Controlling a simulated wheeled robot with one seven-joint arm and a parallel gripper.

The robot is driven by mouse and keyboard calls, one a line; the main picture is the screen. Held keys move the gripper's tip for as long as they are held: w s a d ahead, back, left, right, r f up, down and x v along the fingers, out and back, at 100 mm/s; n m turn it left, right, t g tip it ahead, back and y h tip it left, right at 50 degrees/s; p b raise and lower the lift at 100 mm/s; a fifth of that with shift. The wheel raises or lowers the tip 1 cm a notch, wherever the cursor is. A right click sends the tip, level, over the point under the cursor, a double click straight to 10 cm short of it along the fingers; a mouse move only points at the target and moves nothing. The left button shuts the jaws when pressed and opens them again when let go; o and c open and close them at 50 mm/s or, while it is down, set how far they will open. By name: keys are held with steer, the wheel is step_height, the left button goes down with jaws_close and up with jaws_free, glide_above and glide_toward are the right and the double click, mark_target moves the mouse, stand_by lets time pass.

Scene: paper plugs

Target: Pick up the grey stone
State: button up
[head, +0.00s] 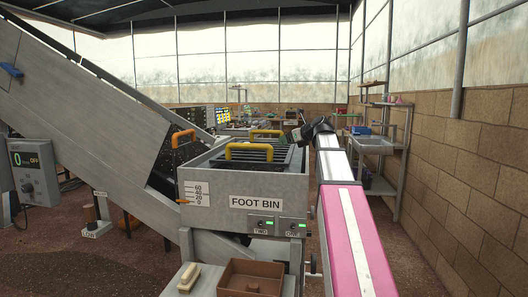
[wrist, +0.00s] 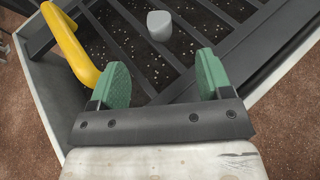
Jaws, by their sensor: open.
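The grey stone (wrist: 159,25) shows in the wrist view, at the top middle, on or just over the dark bars of a grate (wrist: 185,55). It is a small, light grey block with rounded edges. My gripper (wrist: 163,75) is open, with its two green pads apart and nothing between them. The stone lies beyond the fingertips, roughly in line with the gap, and apart from both pads. In the head view my gripper (head: 312,130) is over the right side of the foot bin (head: 255,203). I cannot make out the stone there.
A yellow handle (wrist: 66,42) rises close to the left finger; yellow handles (head: 248,152) also show on the bin in the head view. The bin's pale rim (wrist: 38,95) runs along the left. A brown tray (head: 251,278) stands in front of the bin. A sloping chute (head: 85,110) is at left.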

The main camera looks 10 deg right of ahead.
steer(key=x, duration=0.4)
steer(key=shift+w+a+f, duration=0.1)
steer(key=shift+w+f, duration=0.05)
steer(key=shift+w, duration=0.15)
steer(key=shift+f+x, duration=0.1)
steer(key=shift+x, duration=1.3)
steer(key=shift+f+x, duration=0.15)
steer(key=shift+x, duration=1.25)
steer(key=shift+s, duration=0.2)
steer(key=c, duration=1)
